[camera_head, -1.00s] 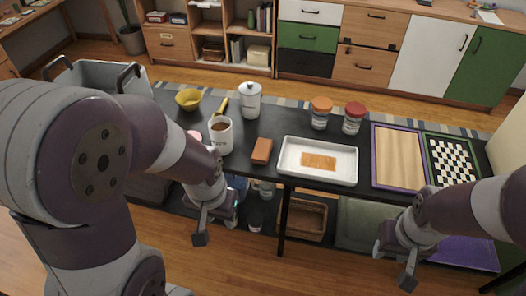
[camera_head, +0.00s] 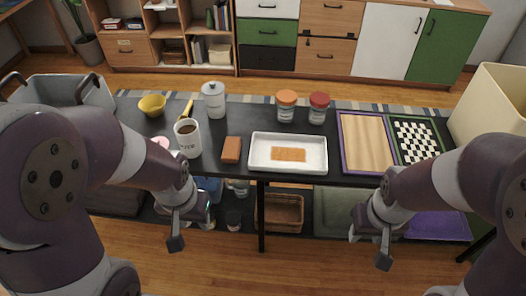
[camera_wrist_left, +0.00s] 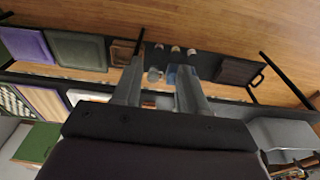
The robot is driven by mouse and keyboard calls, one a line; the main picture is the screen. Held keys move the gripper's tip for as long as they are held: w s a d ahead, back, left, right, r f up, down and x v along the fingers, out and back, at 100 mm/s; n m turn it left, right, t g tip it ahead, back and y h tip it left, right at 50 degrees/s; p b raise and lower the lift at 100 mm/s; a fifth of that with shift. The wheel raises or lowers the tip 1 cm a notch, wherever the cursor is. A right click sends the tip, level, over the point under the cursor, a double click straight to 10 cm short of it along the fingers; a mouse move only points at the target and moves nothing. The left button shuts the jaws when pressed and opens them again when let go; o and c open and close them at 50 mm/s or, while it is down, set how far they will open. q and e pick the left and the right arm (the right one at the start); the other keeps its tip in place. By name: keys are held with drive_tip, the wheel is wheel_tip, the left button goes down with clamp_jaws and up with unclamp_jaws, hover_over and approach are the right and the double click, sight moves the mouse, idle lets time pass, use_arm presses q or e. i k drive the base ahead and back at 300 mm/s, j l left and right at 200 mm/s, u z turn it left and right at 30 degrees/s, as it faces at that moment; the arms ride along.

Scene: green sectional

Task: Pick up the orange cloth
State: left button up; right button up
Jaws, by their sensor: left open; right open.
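A flat, orange, cloth-like piece (camera_head: 289,154) lies in a white rectangular tray (camera_head: 258,166) on the dark table (camera_head: 345,179). My left gripper (camera_head: 190,232) is open and empty, in front of the table's near edge, left of the tray and lower in the picture. In the left wrist view my left gripper (camera_wrist_left: 160,68) has its fingers apart with nothing held between them. My right gripper (camera_head: 369,247) is open and empty, in front of the table and right of the tray. The cloth is not clearly seen in the wrist view.
Left of the tray are a brown block (camera_head: 231,149), a white mug (camera_head: 188,140), a canister (camera_head: 214,101) and a yellow bowl (camera_head: 152,105). Jars (camera_head: 286,106) stand behind it. A wooden board (camera_head: 367,143) and chessboard (camera_head: 416,139) lie right, near a beige bin (camera_head: 490,105).

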sight(230, 153)
drive_tip(key=i+j+z, duration=0.65)
drive_tip(key=j+z, duration=0.15)
drive_tip(key=j, duration=0.15)
drive_tip(key=i+j+z, duration=0.25)
drive_tip(key=j, duration=0.15)
drive_tip(key=k, duration=0.05)
